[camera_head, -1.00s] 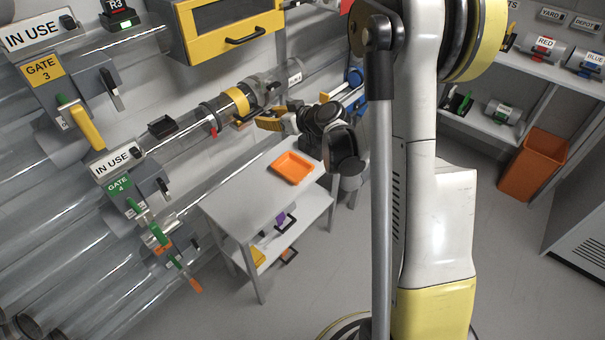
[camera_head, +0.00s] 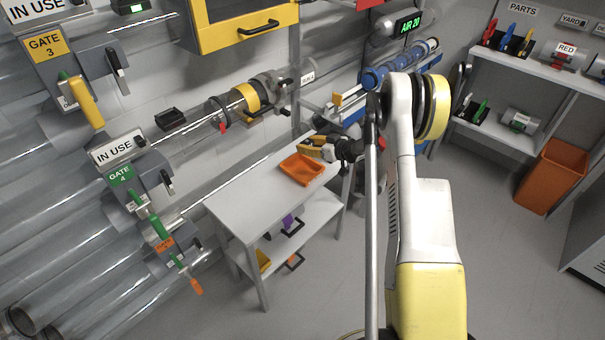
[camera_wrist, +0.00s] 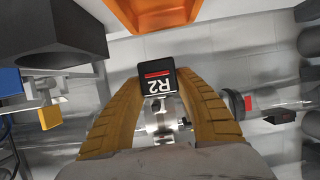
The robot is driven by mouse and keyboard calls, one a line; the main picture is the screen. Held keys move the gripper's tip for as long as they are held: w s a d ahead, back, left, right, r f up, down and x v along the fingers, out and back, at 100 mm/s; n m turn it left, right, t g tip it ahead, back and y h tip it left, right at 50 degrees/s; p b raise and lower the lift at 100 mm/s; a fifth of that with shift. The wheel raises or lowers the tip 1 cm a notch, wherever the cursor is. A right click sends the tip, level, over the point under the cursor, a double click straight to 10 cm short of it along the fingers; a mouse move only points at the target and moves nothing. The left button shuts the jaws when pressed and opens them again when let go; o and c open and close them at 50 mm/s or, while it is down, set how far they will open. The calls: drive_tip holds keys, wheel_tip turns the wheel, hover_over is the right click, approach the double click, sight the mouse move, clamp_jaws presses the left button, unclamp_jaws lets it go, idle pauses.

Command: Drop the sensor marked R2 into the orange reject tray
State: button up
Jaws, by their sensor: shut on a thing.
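The sensor marked R2 (camera_wrist: 157,88) is a small dark block with a white R2 label and a red stripe. My gripper (camera_wrist: 157,100) is shut on it, with a yellow-brown finger on each side in the wrist view. In the head view my gripper (camera_head: 308,148) is above the right end of the small table, close to the orange tray; the sensor is hard to make out there. The orange reject tray (camera_head: 299,171) lies on the table top. Its orange edge also shows at the top of the wrist view (camera_wrist: 155,14).
The white two-level table (camera_head: 245,205) is bare left of the tray. Clear tubes with valves and a yellow-banded coupling (camera_head: 245,98) run along the wall behind. A yellow cabinet (camera_head: 240,28) hangs above. An orange bin (camera_head: 551,178) stands at the right by the parts shelf.

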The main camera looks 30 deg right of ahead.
drive_tip(key=shift+f+b, duration=0.5)
drive_tip(key=shift+f, duration=0.95)
drive_tip(key=o, duration=1.2)
drive_tip(key=v, duration=1.2)
drive_tip(key=shift+r, duration=0.1)
